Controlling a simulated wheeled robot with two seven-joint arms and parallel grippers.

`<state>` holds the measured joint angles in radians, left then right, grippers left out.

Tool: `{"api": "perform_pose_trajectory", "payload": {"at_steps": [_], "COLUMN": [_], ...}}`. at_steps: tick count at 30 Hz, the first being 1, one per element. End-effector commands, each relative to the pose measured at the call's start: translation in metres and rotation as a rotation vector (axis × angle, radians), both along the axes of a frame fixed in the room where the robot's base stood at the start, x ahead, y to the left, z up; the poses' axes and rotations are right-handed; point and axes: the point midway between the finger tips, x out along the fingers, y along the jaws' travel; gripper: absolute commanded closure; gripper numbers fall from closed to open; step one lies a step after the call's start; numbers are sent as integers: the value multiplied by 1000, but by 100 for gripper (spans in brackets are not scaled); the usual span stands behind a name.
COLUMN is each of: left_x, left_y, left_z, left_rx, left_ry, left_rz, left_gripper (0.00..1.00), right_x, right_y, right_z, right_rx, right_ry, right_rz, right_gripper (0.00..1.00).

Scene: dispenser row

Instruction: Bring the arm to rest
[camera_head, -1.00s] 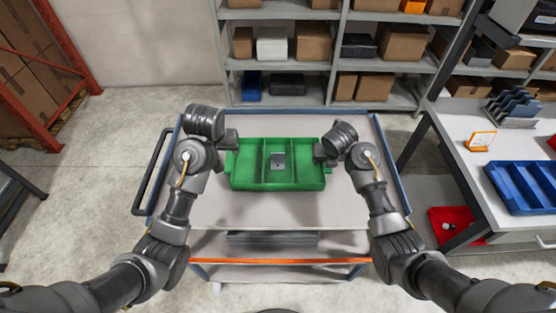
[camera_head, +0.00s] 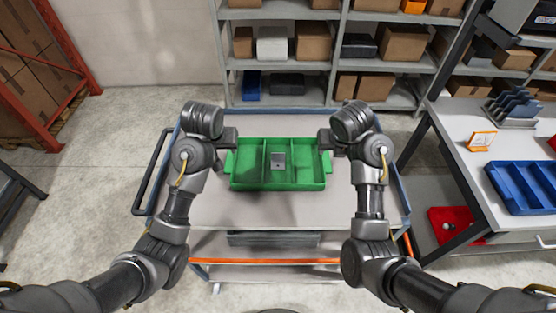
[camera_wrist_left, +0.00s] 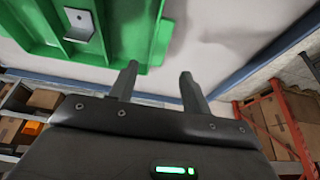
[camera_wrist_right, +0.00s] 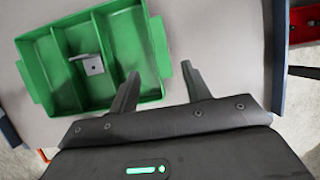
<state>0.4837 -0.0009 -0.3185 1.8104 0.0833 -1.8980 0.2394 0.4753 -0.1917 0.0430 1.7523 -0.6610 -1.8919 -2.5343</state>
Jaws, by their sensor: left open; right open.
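My left gripper (camera_head: 231,136) is at the upper left of the green tray (camera_head: 247,182), close to its left handle. In the left wrist view its fingers (camera_wrist_left: 157,82) are apart with nothing between them. My right gripper (camera_head: 324,140) is at the tray's upper right, near its right handle. In the right wrist view its fingers (camera_wrist_right: 162,88) are apart and empty. The tray sits on the cart top and has three compartments. A small grey metal bracket (camera_head: 278,160) lies in the middle compartment; it also shows in the right wrist view (camera_wrist_right: 94,66).
The grey cart (camera_head: 240,212) has a black handle (camera_head: 152,172) at its left. Shelves with boxes (camera_head: 405,42) stand behind the cart.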

Motion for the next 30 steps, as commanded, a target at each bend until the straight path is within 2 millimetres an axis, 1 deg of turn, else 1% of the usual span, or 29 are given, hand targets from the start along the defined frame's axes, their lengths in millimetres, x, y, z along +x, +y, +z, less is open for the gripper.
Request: {"api": "perform_pose_trajectory", "payload": {"at_steps": [3,6,19,22,23,26,29,30], "left_x": [0,0,0,-5,-8,-29,-64,-82], "left_y": [0,0,0,1,2,8,17,22], "left_z": [0,0,0,-6,-10,-31,-61,-73], "left_rx": [0,0,0,-1,-2,-8,-14,-15], "left_ry": [0,0,0,4,7,17,30,36], "left_rz": [0,0,0,-2,-3,-15,-31,-39], "left_gripper": [52,52,52,52,52,52,52,52], "right_x": [-3,-4,-4,-9,-12,-33,-68,-85], "right_y": [0,0,0,-3,-4,-14,-28,-34], "right_z": [7,9,9,3,-2,-24,-54,-66], "right_rx": [1,0,0,16,29,103,220,274], "right_ry": [0,1,1,6,9,22,35,39], "right_rz": [-1,-1,-1,-41,-72,-264,-576,-719], "right_gripper": [52,52,52,52,52,52,52,52]}}
